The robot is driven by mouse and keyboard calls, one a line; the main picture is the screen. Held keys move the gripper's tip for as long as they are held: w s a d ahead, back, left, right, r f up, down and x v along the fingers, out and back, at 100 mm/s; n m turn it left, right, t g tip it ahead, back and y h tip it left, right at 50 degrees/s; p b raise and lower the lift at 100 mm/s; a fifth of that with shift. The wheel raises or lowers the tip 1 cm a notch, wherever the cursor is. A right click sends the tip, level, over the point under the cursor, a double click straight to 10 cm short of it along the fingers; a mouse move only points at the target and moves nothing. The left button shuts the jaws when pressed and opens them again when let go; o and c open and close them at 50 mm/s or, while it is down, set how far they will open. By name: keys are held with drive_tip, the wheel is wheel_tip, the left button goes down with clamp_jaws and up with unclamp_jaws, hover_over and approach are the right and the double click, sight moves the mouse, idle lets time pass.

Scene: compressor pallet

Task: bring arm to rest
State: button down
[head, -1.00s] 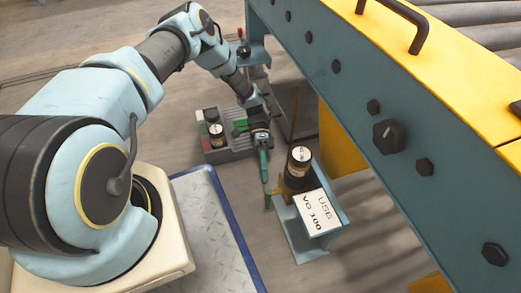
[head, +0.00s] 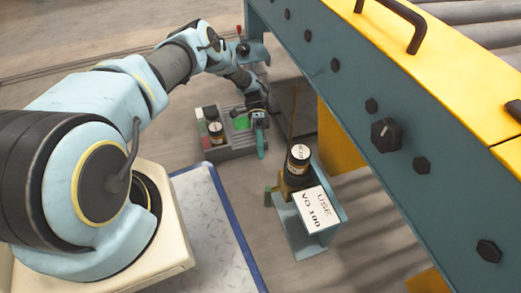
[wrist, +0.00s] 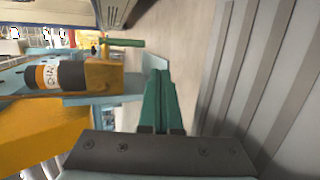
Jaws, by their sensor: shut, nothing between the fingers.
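My arm reaches from the left of the head view toward the upper middle. My gripper (head: 261,150) has green fingers and hangs over the right part of a grey slatted tray (head: 237,152). In the wrist view the green fingers of my gripper (wrist: 158,100) lie together with nothing between them. They are apart from the black canister (head: 297,165) on its bracket. That canister, with an orange and white label, shows also in the wrist view (wrist: 50,77).
A teal stand (head: 299,241) bears a white card reading "USE VG 100" (head: 320,208). A teal and yellow conveyor frame (head: 350,80) runs along the right. Several dark canisters (head: 215,130) sit in the tray's left part.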

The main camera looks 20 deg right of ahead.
idle(0.3)
drive_tip(key=w+a+r+n+t+h+p, duration=0.1)
drive_tip(key=w+a+r+n+t+p, duration=0.2)
drive_tip(key=r, duration=0.6)
drive_tip(key=w+a+r+n+t+h+p, duration=0.1)
drive_tip(key=w+a+r+n+t+p, duration=0.25)
drive_tip(key=r, duration=0.55)
drive_tip(key=w+a+r+n+t+h+p, duration=0.15)
drive_tip(key=w+a+r, duration=0.3)
drive_tip(key=r, duration=0.45)
drive_tip(key=s+a+r+n+t+h+p, duration=0.1)
drive_tip(key=s+a+r+n+t+p, duration=0.4)
drive_tip(key=a+r, duration=0.55)
drive_tip(key=s+a+r+n+t+p, duration=0.1)
drive_tip(key=s+a+r+n+t, duration=0.1)
drive_tip(key=a+r+n, duration=0.8)
wheel_tip(320, 180, up, 40)
drive_tip(key=d+m+p, duration=0.1)
drive_tip(key=m+p, duration=0.2)
drive_tip(key=p, duration=3.5)
drive_tip(key=shift+w+d+f, duration=0.15)
drive_tip(key=shift+w+d, duration=0.05)
drive_tip(key=shift+d, duration=0.1)
